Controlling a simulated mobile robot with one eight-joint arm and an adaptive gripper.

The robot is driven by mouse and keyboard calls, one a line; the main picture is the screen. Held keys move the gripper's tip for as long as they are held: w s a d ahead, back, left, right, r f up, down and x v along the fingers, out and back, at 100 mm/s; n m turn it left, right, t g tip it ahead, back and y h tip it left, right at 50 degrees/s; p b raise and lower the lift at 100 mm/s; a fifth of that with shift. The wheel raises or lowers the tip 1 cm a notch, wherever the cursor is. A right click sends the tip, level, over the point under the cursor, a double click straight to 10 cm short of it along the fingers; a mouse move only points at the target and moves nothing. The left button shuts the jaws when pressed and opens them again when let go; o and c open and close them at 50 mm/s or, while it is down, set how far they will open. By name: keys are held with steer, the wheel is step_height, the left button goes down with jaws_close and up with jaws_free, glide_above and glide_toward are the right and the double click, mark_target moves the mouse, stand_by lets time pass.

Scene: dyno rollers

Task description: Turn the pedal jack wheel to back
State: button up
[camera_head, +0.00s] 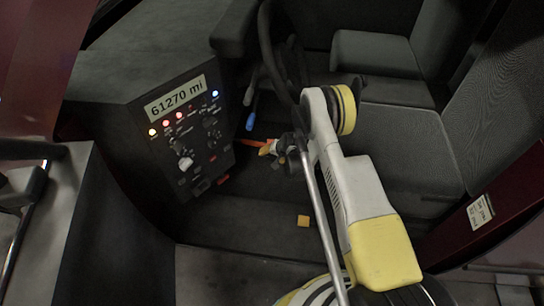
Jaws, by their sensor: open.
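My gripper (279,152) is small in view, in the footwell beyond my white and yellow arm. It is open. An orange part (253,142), which looks like part of the pedal jack, lies just left of and behind the gripper. A small yellow-orange piece (264,150) shows right at the fingers; it may be the jack wheel. I cannot tell whether the fingers touch it. The rest of the jack is hidden by the gripper and arm, and which way the wheel is turned cannot be seen.
A dark control panel (187,130) with lit lamps and a 61270 mi display stands on the left. The steering wheel (272,50) and a blue-tipped lever (250,121) are above the footwell. Seats (405,140) are on the right. An orange square (303,221) lies on the floor.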

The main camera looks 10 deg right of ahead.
steer(key=v, duration=1.2)
steer(key=shift+f, duration=0.15)
